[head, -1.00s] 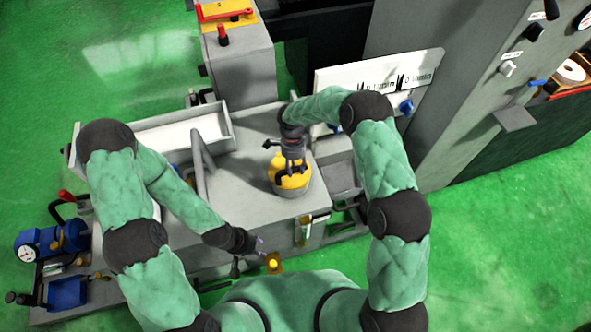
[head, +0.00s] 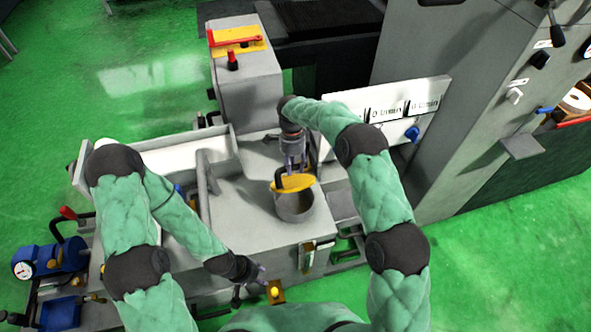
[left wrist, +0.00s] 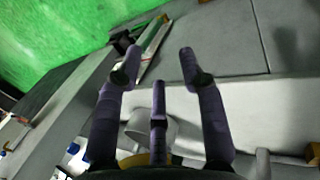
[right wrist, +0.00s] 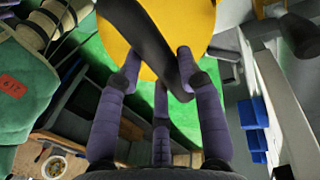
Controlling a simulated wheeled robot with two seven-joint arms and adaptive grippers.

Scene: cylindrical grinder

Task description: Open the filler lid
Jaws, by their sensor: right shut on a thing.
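The yellow filler lid (head: 293,183) is tilted up off the round grey filler neck (head: 296,207) on top of the machine tank. The neck's mouth shows open below it. My right gripper (head: 293,170) is above the lid, shut on its dark handle (right wrist: 150,40); in the right wrist view the yellow lid (right wrist: 187,22) fills the top behind the handle. My left gripper (head: 262,272) is low at the machine's front edge, away from the lid. In the left wrist view its fingers (left wrist: 158,75) are spread with nothing between them.
A white panel (head: 345,108) and the grey cabinet (head: 440,110) stand right of the filler. A long grey trough (head: 180,163) and an upright grey bar (head: 203,178) lie to the left. A blue device (head: 50,258) sits at the far left. Green floor is free at the right.

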